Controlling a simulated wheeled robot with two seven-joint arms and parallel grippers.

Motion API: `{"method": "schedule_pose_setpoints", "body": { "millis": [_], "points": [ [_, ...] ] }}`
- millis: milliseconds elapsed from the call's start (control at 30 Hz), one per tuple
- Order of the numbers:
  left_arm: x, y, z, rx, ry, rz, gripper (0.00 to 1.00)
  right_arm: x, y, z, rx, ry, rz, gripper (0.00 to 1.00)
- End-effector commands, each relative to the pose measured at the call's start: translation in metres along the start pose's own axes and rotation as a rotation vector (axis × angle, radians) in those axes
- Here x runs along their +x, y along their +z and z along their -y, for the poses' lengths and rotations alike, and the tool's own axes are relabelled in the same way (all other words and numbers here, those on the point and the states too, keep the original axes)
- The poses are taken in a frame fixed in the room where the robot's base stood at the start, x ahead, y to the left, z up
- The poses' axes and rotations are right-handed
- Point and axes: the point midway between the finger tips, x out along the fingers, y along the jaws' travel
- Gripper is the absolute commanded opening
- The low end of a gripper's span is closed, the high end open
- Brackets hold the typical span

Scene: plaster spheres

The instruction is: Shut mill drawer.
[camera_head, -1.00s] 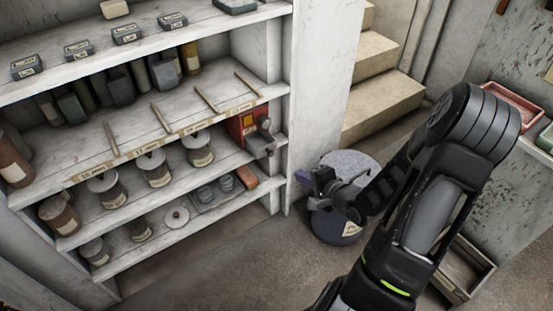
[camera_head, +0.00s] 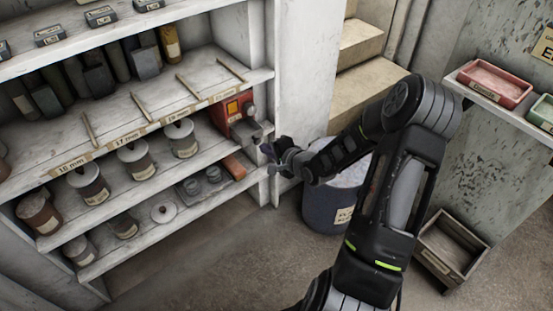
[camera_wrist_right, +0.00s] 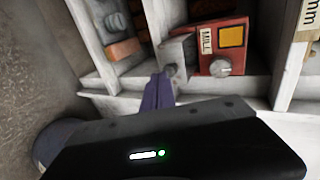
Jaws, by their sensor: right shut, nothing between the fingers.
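The red mill (camera_head: 234,104) stands on a shelf at the right end of the white shelving. In the right wrist view the mill (camera_wrist_right: 222,42) shows a MILL label, a yellow panel and a round metal knob. Its grey drawer (camera_wrist_right: 177,50) sticks out of the front beside the knob. The drawer (camera_head: 246,131) also shows in the head view. My right gripper (camera_head: 268,153) is shut and empty, just in front of the drawer. In the wrist view its fingertips (camera_wrist_right: 160,80) are close to the drawer front; I cannot tell whether they touch. My left gripper is out of view.
A dark blue bin (camera_head: 326,208) stands under my right arm. An open wooden box (camera_head: 447,250) is at right.

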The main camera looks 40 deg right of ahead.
Motion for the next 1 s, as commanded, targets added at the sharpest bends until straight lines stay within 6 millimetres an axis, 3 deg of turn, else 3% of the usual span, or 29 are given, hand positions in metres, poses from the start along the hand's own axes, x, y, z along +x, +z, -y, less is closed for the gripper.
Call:
{"method": "schedule_pose_setpoints", "body": {
  "millis": [133,567,1000],
  "points": [
    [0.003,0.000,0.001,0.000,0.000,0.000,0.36,0.011,0.001,0.006,0.000,0.000,0.001,0.00],
    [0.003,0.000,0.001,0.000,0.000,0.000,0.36,0.014,0.000,0.009,0.001,0.000,0.000,0.00],
    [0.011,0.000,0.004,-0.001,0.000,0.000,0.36,0.081,0.001,0.041,0.001,-0.001,0.001,0.00]
  ]
}}
